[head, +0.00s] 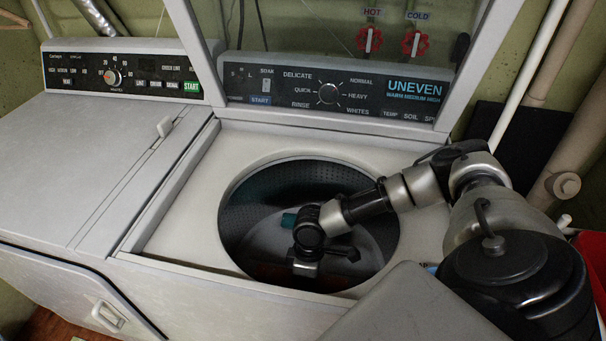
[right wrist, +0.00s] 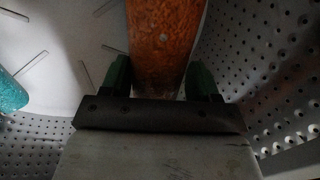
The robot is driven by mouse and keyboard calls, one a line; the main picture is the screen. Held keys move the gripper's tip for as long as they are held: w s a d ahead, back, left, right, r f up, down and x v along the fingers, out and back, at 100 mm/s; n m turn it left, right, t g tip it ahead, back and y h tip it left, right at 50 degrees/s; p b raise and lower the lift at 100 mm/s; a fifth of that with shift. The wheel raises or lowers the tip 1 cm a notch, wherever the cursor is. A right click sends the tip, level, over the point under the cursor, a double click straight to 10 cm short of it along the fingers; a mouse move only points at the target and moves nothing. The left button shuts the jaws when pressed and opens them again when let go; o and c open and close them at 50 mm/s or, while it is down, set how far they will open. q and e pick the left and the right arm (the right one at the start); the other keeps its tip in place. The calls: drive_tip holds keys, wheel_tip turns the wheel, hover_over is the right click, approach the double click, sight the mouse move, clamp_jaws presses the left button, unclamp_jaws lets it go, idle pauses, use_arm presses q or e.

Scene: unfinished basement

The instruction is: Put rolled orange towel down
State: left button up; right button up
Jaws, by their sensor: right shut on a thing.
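The rolled orange towel (right wrist: 166,40) shows in the right wrist view as an orange-brown roll between the two green finger pads of my right gripper (right wrist: 161,82). My right gripper is shut on it. In the head view my right arm reaches down into the open washer drum, with the right gripper (head: 305,268) low inside it. The towel is mostly hidden there by the gripper and the dark drum. I cannot tell whether the towel touches the drum floor. My left gripper is not in view.
The washer drum (head: 245,195) has perforated walls around my gripper, and its raised lid (head: 345,55) stands behind. A teal item (right wrist: 10,93) lies in the drum; it also shows in the head view (head: 289,220). A closed white machine (head: 90,150) stands at left.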

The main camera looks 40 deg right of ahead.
wheel_tip(320, 180, down, 9)
drive_tip(key=shift+r+b, duration=0.1)
drive_tip(key=shift+b, duration=0.25)
drive_tip(key=shift+f+b, duration=0.4)
drive_tip(key=shift+f, duration=0.2)
drive_tip(key=o, duration=1)
drive_tip(key=shift+r, duration=0.15)
drive_tip(key=shift+r+p, duration=0.3)
drive_tip(key=v, duration=1.2)
drive_tip(key=shift+r+p, duration=0.25)
drive_tip(key=shift+p, duration=0.05)
